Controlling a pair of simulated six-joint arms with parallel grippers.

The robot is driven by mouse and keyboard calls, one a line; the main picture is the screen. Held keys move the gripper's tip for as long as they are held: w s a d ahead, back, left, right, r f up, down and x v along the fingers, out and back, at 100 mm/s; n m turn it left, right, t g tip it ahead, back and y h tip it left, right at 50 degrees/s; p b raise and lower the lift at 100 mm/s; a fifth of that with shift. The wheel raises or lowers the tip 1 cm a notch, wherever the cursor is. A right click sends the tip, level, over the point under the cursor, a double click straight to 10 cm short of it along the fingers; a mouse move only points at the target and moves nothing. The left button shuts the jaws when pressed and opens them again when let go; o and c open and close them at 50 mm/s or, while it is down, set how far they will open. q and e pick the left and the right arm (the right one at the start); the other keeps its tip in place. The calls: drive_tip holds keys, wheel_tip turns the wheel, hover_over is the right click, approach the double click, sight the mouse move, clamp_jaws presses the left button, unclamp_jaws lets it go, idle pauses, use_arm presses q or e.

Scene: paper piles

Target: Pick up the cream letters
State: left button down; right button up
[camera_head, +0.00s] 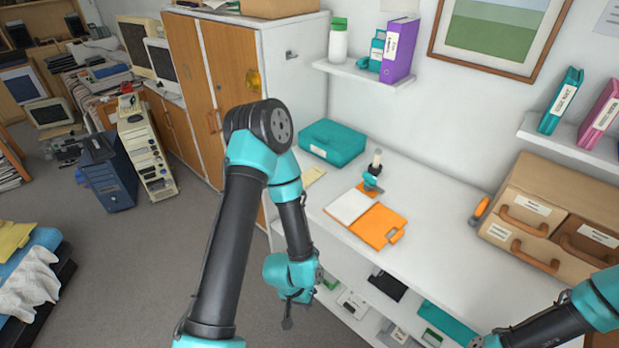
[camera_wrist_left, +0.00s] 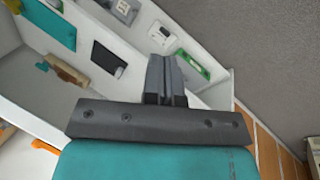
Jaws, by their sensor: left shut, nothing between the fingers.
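A flat cream item (camera_head: 314,175), perhaps the cream letters, lies on the white counter just in front of the teal box; my left arm stands close to it on the left. My left gripper (camera_head: 287,322) hangs low in front of the counter, well below and apart from the cream item. In the left wrist view its fingers (camera_wrist_left: 166,78) are together with nothing between them, over the lower shelves. Of my right arm only links show at the bottom right; its gripper is out of the picture.
The white counter (camera_head: 430,230) holds a teal box (camera_head: 333,142), an orange folder (camera_head: 378,226) with a white sheet (camera_head: 348,206), a small stamp-like object (camera_head: 373,175) and a beige drawer unit (camera_head: 545,215). Lower shelves hold several small items.

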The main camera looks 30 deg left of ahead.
idle(0.4)
use_arm(q)
drive_tip(key=shift+c, duration=0.2)
unclamp_jaws()
idle(0.6)
